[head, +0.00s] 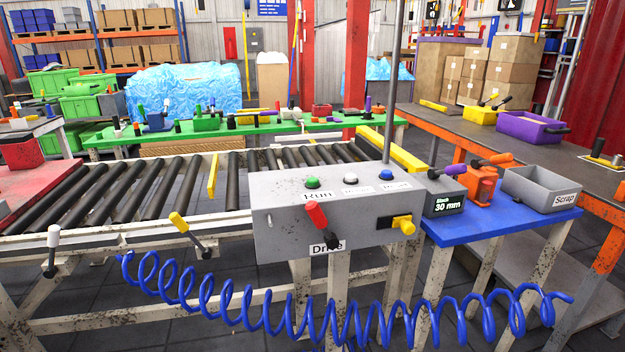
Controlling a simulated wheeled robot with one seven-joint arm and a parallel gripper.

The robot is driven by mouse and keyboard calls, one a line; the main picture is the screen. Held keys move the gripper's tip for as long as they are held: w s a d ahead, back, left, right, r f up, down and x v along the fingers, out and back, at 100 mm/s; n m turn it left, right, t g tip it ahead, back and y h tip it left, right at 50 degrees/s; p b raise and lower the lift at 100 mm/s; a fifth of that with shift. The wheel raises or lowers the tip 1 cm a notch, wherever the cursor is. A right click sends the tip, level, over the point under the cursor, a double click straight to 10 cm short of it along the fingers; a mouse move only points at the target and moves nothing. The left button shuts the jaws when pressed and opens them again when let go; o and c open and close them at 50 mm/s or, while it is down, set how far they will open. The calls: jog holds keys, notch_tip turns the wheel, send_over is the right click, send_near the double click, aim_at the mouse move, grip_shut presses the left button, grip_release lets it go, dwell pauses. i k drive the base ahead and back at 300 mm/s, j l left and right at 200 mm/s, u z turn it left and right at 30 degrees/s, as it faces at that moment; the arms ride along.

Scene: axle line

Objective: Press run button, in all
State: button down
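The run button is a green dome (312,183) on the top of a grey control box (290,232), just above a label reading "Run". A white button (350,179) and a blue button (386,175) sit to its right on the same box, each with a label that is hard to read. A red-handled lever (317,214) stands on the box's front above a "Drive" label, partly covering that label. A yellow knob (403,225) is at the front right. My gripper is not in view.
A roller conveyor (150,190) runs behind and left of the box. A blue coiled hose (230,302) hangs across the front. On the blue table (490,232) at right are a "30 mm" block (444,203), an orange device (481,186) and a grey Scrap bin (540,190).

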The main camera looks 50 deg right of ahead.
aim_at(311, 181)
jog(key=l+u, duration=0.25)
jog(key=l, duration=0.2)
jog(key=l+u, duration=0.25)
jog(key=l, duration=0.2)
jog(key=k+l+u, duration=0.25)
jog(key=l, duration=0.2)
jog(key=l+u, duration=0.25)
jog(key=l, duration=0.2)
